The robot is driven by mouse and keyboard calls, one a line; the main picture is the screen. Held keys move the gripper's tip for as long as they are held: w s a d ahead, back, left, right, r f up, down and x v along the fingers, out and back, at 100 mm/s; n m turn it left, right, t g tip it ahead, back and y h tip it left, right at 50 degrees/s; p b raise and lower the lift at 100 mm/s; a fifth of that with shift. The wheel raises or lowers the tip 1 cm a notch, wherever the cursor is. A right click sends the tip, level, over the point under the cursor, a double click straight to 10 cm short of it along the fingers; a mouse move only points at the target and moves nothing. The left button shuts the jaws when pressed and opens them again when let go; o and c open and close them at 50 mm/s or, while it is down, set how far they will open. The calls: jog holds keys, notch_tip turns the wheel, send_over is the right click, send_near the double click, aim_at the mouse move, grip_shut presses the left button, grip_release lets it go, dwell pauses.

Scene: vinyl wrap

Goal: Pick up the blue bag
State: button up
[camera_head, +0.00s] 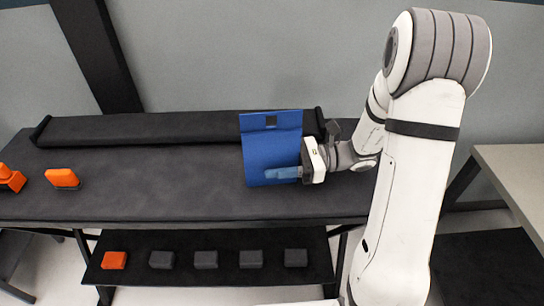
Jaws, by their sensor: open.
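The blue bag (268,138) is a flat, upright blue piece with a small dark square near its top edge. It stands on the dark table (185,185), just right of the table's middle. My gripper (283,173) comes in from the right, level with the bag's lower part. Its light-blue fingers overlap the bag's lower right area in the picture. The gripper is open. Whether the fingers touch the bag or only pass in front of it cannot be told.
A long dark roll (130,129) lies along the table's back edge, behind the bag. Orange blocks (62,178) sit at the table's left. A lower shelf holds an orange block (114,260) and several dark blocks (205,259). Another table (515,175) stands at the right. The table's left middle is clear.

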aim_at(277, 129)
jog(key=shift+c, duration=0.5)
grip_shut()
jog(key=shift+r, duration=0.1)
notch_tip(277, 129, up, 10)
jog(key=shift+f+p, duration=0.1)
jog(key=shift+p, duration=1.05)
